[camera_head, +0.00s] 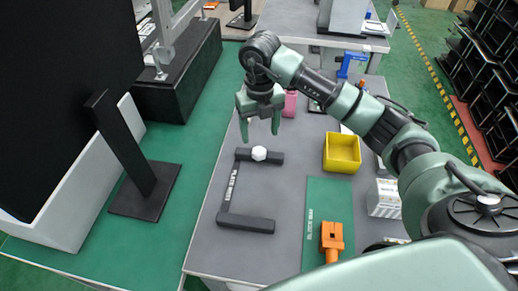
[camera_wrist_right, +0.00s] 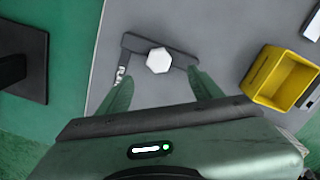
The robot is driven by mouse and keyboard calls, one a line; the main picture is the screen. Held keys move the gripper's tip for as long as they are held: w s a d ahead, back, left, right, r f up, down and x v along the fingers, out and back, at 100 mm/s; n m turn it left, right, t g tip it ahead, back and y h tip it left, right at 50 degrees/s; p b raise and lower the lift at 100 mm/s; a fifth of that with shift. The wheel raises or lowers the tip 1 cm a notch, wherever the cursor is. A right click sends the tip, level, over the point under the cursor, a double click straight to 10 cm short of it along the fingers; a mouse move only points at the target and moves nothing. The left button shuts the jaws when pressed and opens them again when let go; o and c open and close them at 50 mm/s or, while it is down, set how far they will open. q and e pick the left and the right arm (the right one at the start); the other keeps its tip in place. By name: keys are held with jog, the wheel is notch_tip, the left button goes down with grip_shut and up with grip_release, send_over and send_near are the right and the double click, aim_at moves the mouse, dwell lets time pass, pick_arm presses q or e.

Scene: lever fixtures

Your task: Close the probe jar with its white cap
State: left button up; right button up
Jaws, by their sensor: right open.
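A white hexagonal cap (camera_head: 259,153) sits on a dark bar of the bracket-shaped fixture (camera_head: 246,222) on the grey table. My right gripper (camera_head: 260,134) is open and empty, pointing down above the table near the cap. In the right wrist view the cap (camera_wrist_right: 159,60) shows between and just beyond the two green fingertips (camera_wrist_right: 159,74), apart from both. I cannot tell whether a jar is under the cap. No other jar is clearly identifiable. My left gripper is not in view.
A yellow bin (camera_head: 342,153) stands right of the cap. A pink bottle (camera_head: 290,103) stands behind, close to my arm. An orange object (camera_head: 332,238) lies on a green mat (camera_head: 317,203) at the front. The grey table between fixture and mat is clear.

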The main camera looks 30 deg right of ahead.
aim_at(260, 152)
notch_tip(260, 152, down, 2)
jog(key=shift+f, duration=0.1)
jog(key=shift+w+f, duration=0.1)
jog(key=shift+f, duration=0.15)
notch_tip(260, 152, down, 4)
jog(key=shift+f+p, duration=0.1)
jog(key=shift+p, duration=0.65)
jog(key=shift+f, duration=0.5)
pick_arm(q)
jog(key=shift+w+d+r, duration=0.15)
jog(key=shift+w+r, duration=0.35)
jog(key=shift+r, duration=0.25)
pick_arm(e)
jog(key=c, duration=1.4)
